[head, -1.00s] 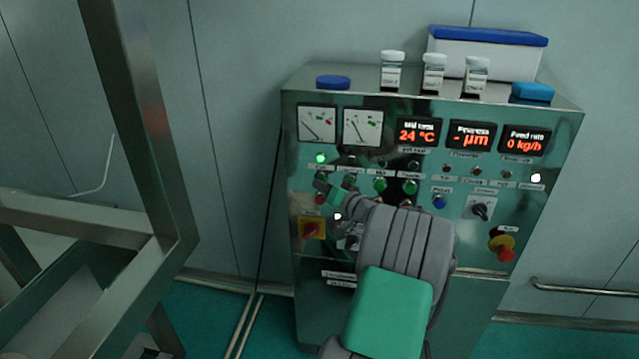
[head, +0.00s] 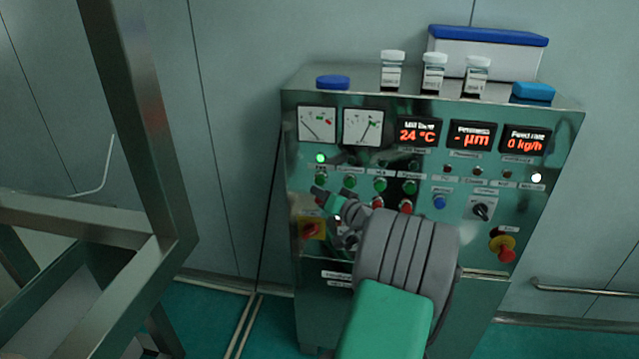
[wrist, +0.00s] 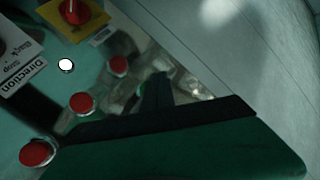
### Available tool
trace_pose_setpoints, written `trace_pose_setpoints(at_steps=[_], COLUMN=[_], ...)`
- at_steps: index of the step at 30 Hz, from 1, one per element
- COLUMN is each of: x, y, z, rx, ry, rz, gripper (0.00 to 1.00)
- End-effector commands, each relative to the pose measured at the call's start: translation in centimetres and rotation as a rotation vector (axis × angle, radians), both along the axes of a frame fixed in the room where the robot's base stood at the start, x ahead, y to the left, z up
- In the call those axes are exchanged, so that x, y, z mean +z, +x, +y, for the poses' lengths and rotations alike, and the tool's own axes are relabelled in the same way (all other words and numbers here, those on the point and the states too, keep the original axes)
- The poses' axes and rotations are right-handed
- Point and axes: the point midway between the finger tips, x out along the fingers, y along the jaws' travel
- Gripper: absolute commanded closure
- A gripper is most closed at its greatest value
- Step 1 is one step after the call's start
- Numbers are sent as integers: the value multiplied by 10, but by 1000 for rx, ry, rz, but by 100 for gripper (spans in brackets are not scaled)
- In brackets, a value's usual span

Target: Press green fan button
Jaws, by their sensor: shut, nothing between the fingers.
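A row of green buttons runs across the steel control panel (head: 470,225), with red buttons under it. The row includes a left-end green button (head: 321,178), a second one (head: 350,182), a third (head: 380,185) and a fourth (head: 410,188). Their labels are too blurred to tell surely which is the fan's. My gripper (head: 319,192) is shut and empty, in front of the panel just below the left-end green button; contact cannot be told. In the wrist view, my gripper's dark finger (wrist: 157,88) is near a red button (wrist: 118,66); the green buttons are not clearly seen.
A green lamp (head: 320,158) is lit at the panel's upper left. A red knob on a yellow plate (head: 311,229) sits below my gripper, and another red-yellow stop knob (head: 503,246) is at the right. Jars (head: 434,75) stand on top. A steel frame (head: 150,130) rises at left.

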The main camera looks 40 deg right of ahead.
Motion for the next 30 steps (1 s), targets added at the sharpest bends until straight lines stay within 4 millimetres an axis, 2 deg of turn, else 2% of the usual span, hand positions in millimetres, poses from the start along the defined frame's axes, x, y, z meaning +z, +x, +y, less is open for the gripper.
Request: trace_pose_setpoints(at_steps=[12, 30], x=[0, 0], y=[-22, -23], z=[29, 29], rx=[0, 0], ry=[1, 0], rz=[0, 0], gripper=[100, 100])
